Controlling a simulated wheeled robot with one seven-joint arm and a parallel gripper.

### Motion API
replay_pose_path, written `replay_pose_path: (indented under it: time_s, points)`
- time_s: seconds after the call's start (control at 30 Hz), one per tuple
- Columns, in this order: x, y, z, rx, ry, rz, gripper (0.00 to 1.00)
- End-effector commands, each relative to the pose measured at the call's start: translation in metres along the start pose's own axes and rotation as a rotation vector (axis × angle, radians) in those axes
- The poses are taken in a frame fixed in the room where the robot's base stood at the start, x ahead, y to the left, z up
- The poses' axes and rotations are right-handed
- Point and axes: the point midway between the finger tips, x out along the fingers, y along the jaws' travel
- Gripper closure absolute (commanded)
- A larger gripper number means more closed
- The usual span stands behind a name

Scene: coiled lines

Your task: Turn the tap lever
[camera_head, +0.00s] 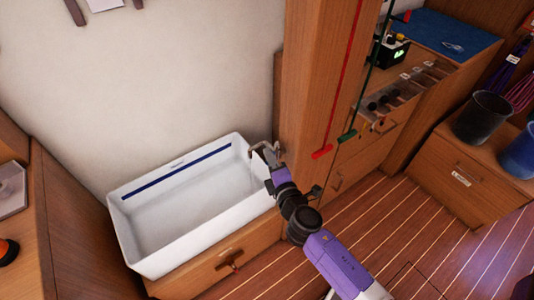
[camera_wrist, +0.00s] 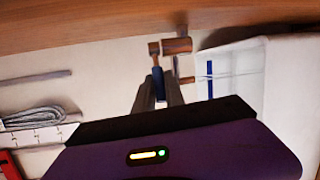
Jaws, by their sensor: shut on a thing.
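The tap (camera_head: 257,147) stands at the right rim of a white basin (camera_head: 133,245), its spout reaching over the basin. In the wrist view the tap (camera_wrist: 178,46) is a copper-coloured body with a short lever (camera_wrist: 158,84) that has a blue end. My gripper (camera_wrist: 158,90) is shut on the lever's blue end, one finger on each side. In the head view my gripper (camera_head: 272,158) is at the tap, beside the wooden post, and hides part of the tap and lever.
The wooden post (camera_head: 305,90) rises close behind the tap. Red (camera_head: 322,153) and green (camera_head: 347,136) lines hang at the post's right. A wooden cabinet with a drawer (camera_head: 220,268) is under the basin. Coiled grey line (camera_wrist: 35,117) shows in the wrist view.

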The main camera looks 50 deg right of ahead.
Motion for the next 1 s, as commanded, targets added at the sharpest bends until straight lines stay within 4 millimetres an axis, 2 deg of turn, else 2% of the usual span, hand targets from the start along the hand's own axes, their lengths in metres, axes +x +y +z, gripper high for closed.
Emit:
replay_pose_path:
  time_s: [0.23, 0.7, 0.73, 0.8, 1.0]
  points:
    - [-0.0035, -0.0011, 0.0023, -0.010, 0.074, 0.008, 1.00]
    - [-0.0036, -0.0022, 0.0023, -0.013, 0.088, 0.010, 1.00]
    - [-0.0035, -0.0022, 0.0022, -0.013, 0.088, 0.010, 0.80]
    - [-0.0035, -0.0021, 0.0024, -0.013, 0.087, 0.010, 0.66]
    - [-0.0032, -0.0015, 0.0029, -0.012, 0.086, 0.011, 0.64]
